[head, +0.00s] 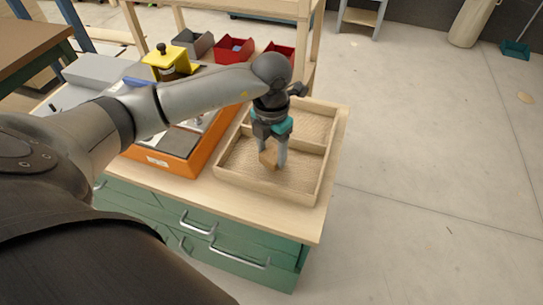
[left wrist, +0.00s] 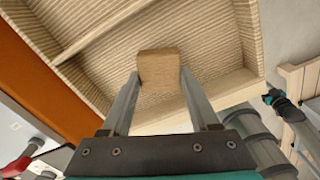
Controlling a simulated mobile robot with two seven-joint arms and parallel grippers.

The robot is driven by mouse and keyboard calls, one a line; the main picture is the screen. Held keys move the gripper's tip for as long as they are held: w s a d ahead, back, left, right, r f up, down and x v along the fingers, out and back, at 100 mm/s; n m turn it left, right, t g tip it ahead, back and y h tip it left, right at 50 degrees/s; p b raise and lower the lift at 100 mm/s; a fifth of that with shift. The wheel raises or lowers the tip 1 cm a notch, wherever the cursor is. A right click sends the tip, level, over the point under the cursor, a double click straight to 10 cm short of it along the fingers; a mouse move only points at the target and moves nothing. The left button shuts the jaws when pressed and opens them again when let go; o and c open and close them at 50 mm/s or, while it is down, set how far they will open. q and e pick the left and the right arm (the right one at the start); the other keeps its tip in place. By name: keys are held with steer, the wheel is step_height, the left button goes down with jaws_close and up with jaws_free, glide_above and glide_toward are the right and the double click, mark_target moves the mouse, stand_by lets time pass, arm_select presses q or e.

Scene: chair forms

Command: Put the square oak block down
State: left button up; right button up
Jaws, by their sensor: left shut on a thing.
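The square oak block (head: 268,159) is a small light-brown wooden piece. My left gripper (head: 275,160) is shut on it over the front compartment of a wooden tray (head: 268,186). In the left wrist view the block (left wrist: 159,68) sits between the two fingertips of the left gripper (left wrist: 160,85), with the ribbed tray floor (left wrist: 205,38) behind it. I cannot tell whether the block touches the tray floor.
A divider splits the tray (left wrist: 100,32). An orange-framed case (head: 165,160) stands left of it on the green-drawered workbench (head: 285,220). Grey and red bins (head: 235,50) and a yellow device (head: 168,60) are behind. Open floor lies right.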

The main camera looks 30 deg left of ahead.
mark_target(272, 155)
arm_select(q)
steer(key=shift+f, duration=0.8)
steer(key=o, duration=1.4)
steer(key=shift+f, duration=0.1)
steer(key=shift+c, duration=0.2)
steer(key=shift+r, duration=0.2)
step_height(272, 155, up, 12)
steer(key=p, duration=0.2)
